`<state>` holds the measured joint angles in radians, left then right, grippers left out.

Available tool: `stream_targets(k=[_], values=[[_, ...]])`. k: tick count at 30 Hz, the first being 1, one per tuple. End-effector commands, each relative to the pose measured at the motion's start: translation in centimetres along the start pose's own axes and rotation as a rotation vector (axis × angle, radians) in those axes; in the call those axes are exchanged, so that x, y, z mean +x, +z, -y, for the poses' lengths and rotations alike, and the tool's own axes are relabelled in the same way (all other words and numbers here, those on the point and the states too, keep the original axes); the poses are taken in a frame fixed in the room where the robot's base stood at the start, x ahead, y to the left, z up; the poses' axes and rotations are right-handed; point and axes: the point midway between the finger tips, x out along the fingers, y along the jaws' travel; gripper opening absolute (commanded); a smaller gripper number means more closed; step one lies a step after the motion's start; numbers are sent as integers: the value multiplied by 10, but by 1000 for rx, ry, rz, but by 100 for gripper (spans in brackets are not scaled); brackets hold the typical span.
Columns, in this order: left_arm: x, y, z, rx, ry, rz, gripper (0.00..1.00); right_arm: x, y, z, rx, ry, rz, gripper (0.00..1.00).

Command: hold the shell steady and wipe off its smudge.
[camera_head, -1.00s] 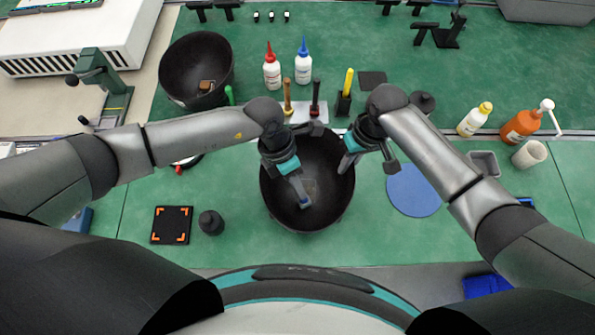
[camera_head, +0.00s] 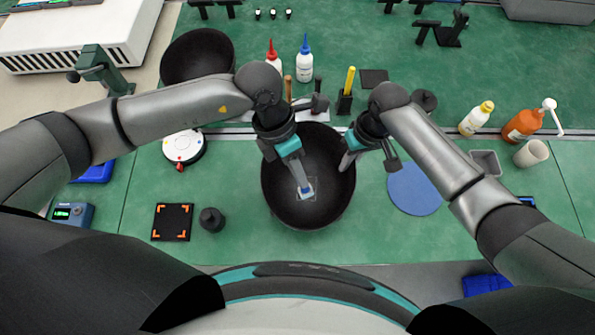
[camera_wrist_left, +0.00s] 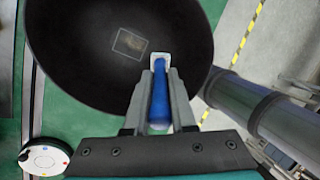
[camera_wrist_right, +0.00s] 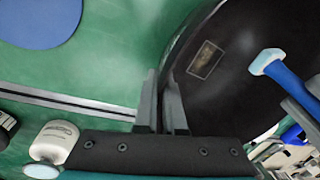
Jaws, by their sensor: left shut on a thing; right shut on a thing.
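The shell (camera_head: 335,200) is a large dark bowl in the middle of the bench, open side up. My right gripper (camera_head: 346,164) is shut on its right rim; the right wrist view shows the fingers (camera_wrist_right: 162,90) at the wall. My left gripper (camera_head: 298,172) is inside the bowl, shut on a blue-handled wiper (camera_wrist_left: 160,98) with a pale pad (camera_head: 305,191). The smudge (camera_wrist_left: 131,43) is a faint brownish patch in a thin rectangular outline on the inner wall; it also shows in the right wrist view (camera_wrist_right: 205,59). The pad is beside the outline; I cannot tell whether it touches the wall.
A second dark bowl (camera_head: 185,60) stands at the back left. Bottles (camera_head: 304,62) and a tool holder with upright tools (camera_head: 344,102) are behind the shell. A black pad with orange corners (camera_head: 172,222) and a dark knob (camera_head: 211,220) lie left; a blue disc (camera_head: 414,190) lies right.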

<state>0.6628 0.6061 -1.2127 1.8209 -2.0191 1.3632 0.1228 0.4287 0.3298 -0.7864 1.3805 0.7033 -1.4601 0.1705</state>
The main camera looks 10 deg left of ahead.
Motion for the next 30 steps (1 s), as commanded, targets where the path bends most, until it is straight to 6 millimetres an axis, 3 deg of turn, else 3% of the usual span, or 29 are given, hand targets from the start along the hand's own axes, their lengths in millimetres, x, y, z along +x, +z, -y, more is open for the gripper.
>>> stream_targets(k=[17, 21, 30], values=[[1, 4, 2, 0, -2, 2, 0, 0, 0, 0, 0, -1, -1, 0], [4, 12, 7, -1, -2, 2, 0, 0, 0, 0, 0, -1, -1, 0], [17, 10, 2, -3, -1, -1, 0, 0, 0, 0, 0, -1, -1, 0]])
